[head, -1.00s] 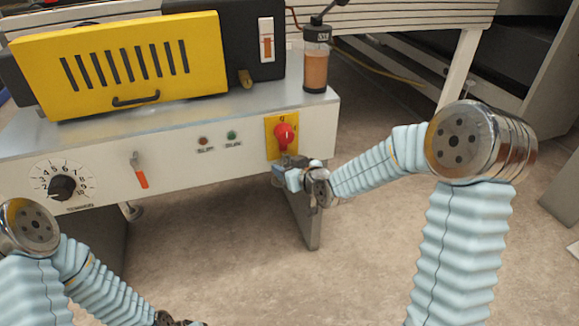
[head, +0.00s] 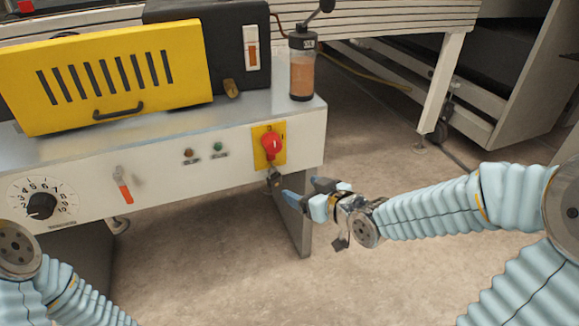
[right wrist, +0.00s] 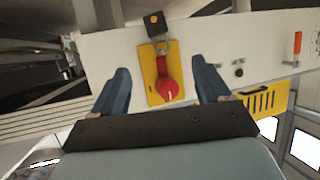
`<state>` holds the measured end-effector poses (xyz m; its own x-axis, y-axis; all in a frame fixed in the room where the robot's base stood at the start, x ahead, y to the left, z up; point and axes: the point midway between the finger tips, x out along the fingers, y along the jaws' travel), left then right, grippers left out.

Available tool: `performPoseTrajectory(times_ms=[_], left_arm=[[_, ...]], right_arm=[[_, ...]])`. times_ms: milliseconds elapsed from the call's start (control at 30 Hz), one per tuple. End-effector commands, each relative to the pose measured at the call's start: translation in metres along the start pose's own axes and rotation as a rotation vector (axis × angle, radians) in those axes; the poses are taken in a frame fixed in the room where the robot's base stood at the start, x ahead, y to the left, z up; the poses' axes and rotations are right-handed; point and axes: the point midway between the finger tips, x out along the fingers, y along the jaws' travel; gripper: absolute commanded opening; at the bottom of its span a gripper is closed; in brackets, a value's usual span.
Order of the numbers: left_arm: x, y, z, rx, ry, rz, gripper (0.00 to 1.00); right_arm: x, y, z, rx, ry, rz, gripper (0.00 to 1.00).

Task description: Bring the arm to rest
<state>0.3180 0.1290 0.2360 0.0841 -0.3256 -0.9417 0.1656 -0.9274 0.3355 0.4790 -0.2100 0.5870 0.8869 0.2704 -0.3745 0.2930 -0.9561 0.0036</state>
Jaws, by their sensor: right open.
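My right gripper (head: 307,188) is open and empty, in front of and below the red rotary switch (head: 271,146) on its yellow plate (head: 258,132). A dark padlock (head: 275,180) hangs at the lower edge of this plate, apart from the fingers. In the right wrist view the two blue fingers (right wrist: 160,75) stand wide apart, with the red knob (right wrist: 168,90) seen between them and the padlock (right wrist: 154,22) above it. My left arm shows at the bottom left of the head view; its gripper is out of the picture.
The machine's white front panel (head: 95,170) carries a dial (head: 42,205), an orange-handled lever (head: 122,185) and two small lamps. A yellow slotted guard (head: 110,75) and an orange-filled bottle (head: 302,72) stand on top. Open floor (head: 400,270) lies right of the machine leg.

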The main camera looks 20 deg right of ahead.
Motion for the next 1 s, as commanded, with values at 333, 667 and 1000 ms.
performPoseTrajectory(times_ms=[333,667,1000], left_arm=[[-0.015,0.009,0.001,0.004,-0.004,0.004,0.71],[-0.041,0.025,0.005,0.014,-0.015,0.013,0.71],[-0.044,0.028,0.006,0.017,-0.018,0.016,0.71]], right_arm=[[0.032,-0.021,0.077,0.162,-0.253,-0.040,0.76],[0.016,-0.109,0.278,0.518,-0.885,-0.055,0.76],[-0.010,-0.140,0.329,0.605,-1.063,-0.039,0.76]])
